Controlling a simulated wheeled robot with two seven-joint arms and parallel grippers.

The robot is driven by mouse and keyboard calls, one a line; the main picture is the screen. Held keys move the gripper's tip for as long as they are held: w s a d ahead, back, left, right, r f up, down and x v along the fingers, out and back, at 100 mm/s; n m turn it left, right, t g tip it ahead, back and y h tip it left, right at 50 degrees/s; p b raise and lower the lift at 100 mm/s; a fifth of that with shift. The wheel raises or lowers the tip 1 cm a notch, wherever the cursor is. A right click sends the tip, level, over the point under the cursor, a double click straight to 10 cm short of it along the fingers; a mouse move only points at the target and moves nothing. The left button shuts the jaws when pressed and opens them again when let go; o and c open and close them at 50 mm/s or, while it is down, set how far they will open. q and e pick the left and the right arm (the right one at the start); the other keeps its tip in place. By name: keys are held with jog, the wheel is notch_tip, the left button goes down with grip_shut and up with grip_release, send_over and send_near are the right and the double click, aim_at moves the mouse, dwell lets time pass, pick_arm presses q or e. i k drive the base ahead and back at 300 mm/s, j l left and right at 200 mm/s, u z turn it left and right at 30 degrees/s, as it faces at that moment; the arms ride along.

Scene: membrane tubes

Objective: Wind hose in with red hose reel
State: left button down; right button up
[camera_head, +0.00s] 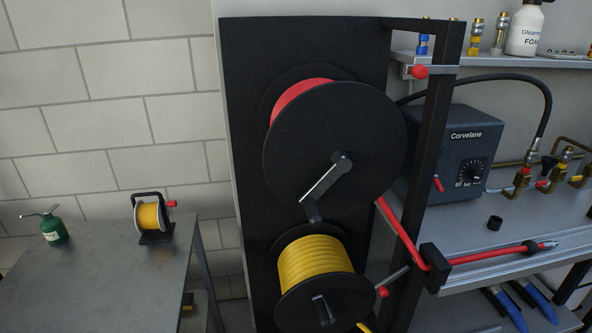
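The red hose reel (335,146) is mounted on a black upright panel. It has a large black disc with red hose wound behind it, showing at the upper left (295,98). Its crank (325,182) runs from the hub down to the left, with a dark handle (313,210) at its lower end. The red hose (400,231) leaves the reel at lower right, passes a black guide block (435,268) and lies along the bench to the right, ending near a metal tip (549,245). Neither of my grippers is in view.
A yellow hose reel (315,274) sits directly below the red one. A grey bench (90,278) at left holds a green oil can (54,228) and a small yellow reel (150,217). A Corvelane box (450,150) and brass fittings stand on the right bench. A black post (433,170) rises beside the red reel.

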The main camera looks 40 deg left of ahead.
aim_at(333, 143)
jog(key=k+j+u, duration=0.15)
jog(key=j+u, duration=0.15)
jog(key=j, duration=0.3)
jog(key=j+u, duration=0.3)
jog(key=j, duration=0.35)
jog(key=k, duration=0.05)
